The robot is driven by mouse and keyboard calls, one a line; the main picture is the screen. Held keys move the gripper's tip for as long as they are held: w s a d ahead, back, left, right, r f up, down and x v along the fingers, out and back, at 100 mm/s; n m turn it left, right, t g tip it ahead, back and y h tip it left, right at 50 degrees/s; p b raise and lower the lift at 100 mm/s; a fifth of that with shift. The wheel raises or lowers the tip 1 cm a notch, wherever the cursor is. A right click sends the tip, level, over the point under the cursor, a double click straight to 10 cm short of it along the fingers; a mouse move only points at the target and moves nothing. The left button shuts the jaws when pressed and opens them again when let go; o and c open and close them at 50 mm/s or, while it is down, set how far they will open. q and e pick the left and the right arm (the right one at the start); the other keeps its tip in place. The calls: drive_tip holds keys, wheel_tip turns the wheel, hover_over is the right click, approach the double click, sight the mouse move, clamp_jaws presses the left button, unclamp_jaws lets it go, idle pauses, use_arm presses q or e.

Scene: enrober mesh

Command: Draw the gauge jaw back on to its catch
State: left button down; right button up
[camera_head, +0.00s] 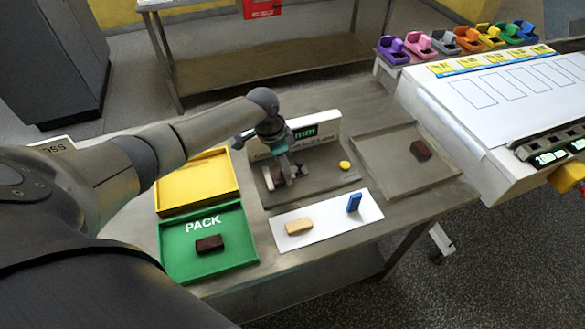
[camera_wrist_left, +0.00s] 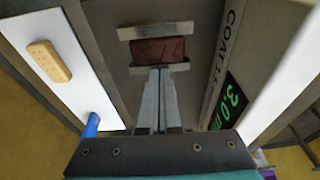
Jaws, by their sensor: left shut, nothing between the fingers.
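The gauge (camera_head: 325,182) is a grey plate with an upright display panel (camera_head: 316,130) behind it. In the left wrist view, a dark brown piece (camera_wrist_left: 158,50) sits between two pale metal jaws, a far one (camera_wrist_left: 155,31) and a near one (camera_wrist_left: 178,67). The near jaw lies right at my left fingertips; I cannot tell whether they touch. My left gripper (camera_head: 283,158) is shut and empty, pointing down over the gauge; it also shows in the left wrist view (camera_wrist_left: 158,72). It partly hides the jaws in the head view. The catch cannot be made out. My right gripper is out of view.
A yellow button (camera_head: 345,165) is on the gauge plate. A white tray (camera_head: 318,228) in front holds a tan bar and an upright blue block. A green PACK tray (camera_head: 176,262), a yellow tray (camera_head: 188,190) and a grey tray (camera_head: 385,182) flank the gauge.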

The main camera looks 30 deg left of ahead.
sight(297, 165)
use_arm(q)
drive_tip(key=shift+w+d+f+b, duration=0.3)
drive_tip(key=shift+w+d+b, duration=0.1)
drive_tip(key=shift+w+d, duration=0.15)
drive_tip(key=shift+w+d+f+b, duration=0.35)
drive_tip(key=shift+w+d, duration=0.1)
drive_tip(key=shift+d, duration=0.15)
idle(0.7)
drive_tip(key=shift+s+a+r+p, duration=0.15)
drive_tip(key=shift+a+p, duration=0.05)
drive_tip(key=shift+p, duration=0.1)
drive_tip(key=shift+s+a+p, duration=0.25)
drive_tip(key=shift+s+p, duration=0.05)
drive_tip(key=shift+p, duration=0.05)
drive_tip(key=r+p, duration=0.3)
drive_tip(key=shift+w, duration=0.3)
drive_tip(key=p+v, duration=0.3)
drive_tip(key=w+p+v, duration=0.1)
drive_tip(key=p+v, duration=0.1)
drive_tip(key=shift+d+r, duration=0.25)
drive_tip(key=shift+d, duration=0.15)
idle(0.3)
